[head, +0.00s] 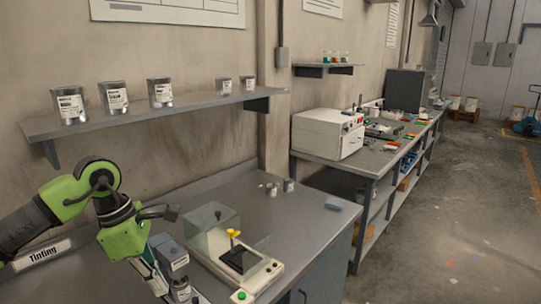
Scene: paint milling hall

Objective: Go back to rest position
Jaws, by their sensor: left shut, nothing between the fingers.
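My left arm, green and dark grey, comes in from the left over the grey bench (305,220). Its left gripper (158,285) points down beside a grey-blue bench device (172,258) at the lower middle-left. The fingers look closed with nothing held, though the tips are small and partly cut off by the lower edge of the picture. Whether the gripper touches the device cannot be told. My right gripper is not in view.
A balance with a clear cover (212,230) stands right of the device. Small metal cups (289,185) sit farther back. A wall shelf (150,115) with several labelled cans is above. A white instrument (327,134) stands on the far bench. The floor (450,220) at right is open.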

